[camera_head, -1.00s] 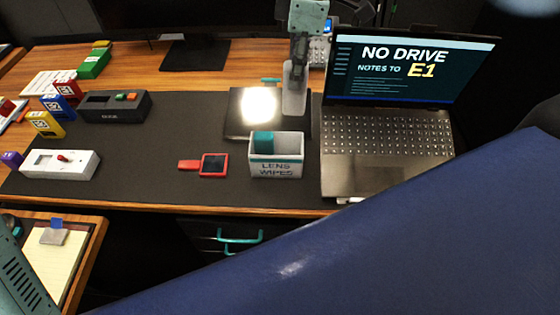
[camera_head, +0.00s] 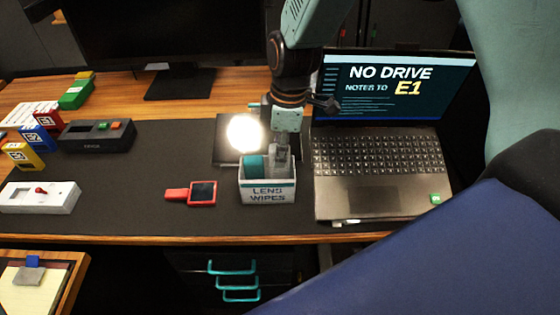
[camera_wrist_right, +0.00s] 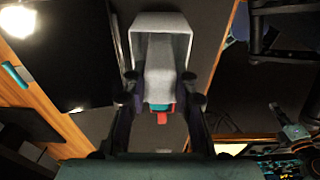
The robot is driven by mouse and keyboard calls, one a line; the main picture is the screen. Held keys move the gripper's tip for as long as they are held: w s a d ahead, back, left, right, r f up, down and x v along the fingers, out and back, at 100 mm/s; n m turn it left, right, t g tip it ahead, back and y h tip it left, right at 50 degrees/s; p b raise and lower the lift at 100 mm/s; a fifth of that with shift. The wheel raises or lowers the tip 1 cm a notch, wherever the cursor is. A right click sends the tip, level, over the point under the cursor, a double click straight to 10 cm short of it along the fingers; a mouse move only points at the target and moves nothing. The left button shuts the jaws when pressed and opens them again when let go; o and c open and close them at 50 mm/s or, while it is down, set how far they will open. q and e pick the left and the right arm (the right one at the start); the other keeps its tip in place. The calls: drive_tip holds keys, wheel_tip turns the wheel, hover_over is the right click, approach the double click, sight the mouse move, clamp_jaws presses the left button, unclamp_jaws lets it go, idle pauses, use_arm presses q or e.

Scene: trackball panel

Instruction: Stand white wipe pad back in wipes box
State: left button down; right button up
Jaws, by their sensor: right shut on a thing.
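The wipes box (camera_head: 267,196), pale with "LENS WIPES" on its front, stands upright on the dark desk mat. A teal pad (camera_head: 251,167) stands in its left part. My right gripper (camera_head: 281,150) points down over the box's right part, shut on the white wipe pad (camera_head: 279,164). The pad looks upright, and its lower end overlaps the box opening; I cannot tell how deep it sits. In the right wrist view the pale pad (camera_wrist_right: 160,88) shows between the two fingers of the right gripper (camera_wrist_right: 163,98). My left gripper is not in view.
An open laptop (camera_head: 375,172) stands close to the right of the box. A red-framed gadget (camera_head: 202,193) lies to its left, and a brightly lit dark pad (camera_head: 226,150) lies behind. A large blue surface (camera_head: 430,255) fills the lower right.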

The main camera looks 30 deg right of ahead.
drive_tip(key=f, duration=0.3)
drive_tip(key=shift+s+d+f+b, duration=0.15)
drive_tip(key=shift+d+f+b, duration=0.05)
drive_tip(key=shift+b, duration=0.1)
drive_tip(key=shift+a, duration=0.2)
drive_tip(key=o, duration=0.7)
drive_tip(key=shift+d, duration=0.15)
drive_tip(key=shift+f, duration=0.1)
drive_tip(key=r+p, duration=0.1)
drive_tip(key=r, duration=0.7)
drive_tip(key=d+r+p, duration=0.1)
drive_tip(key=r, duration=0.3)
drive_tip(key=shift+s+r+p, duration=0.15)
drive_tip(key=shift+p, duration=0.15)
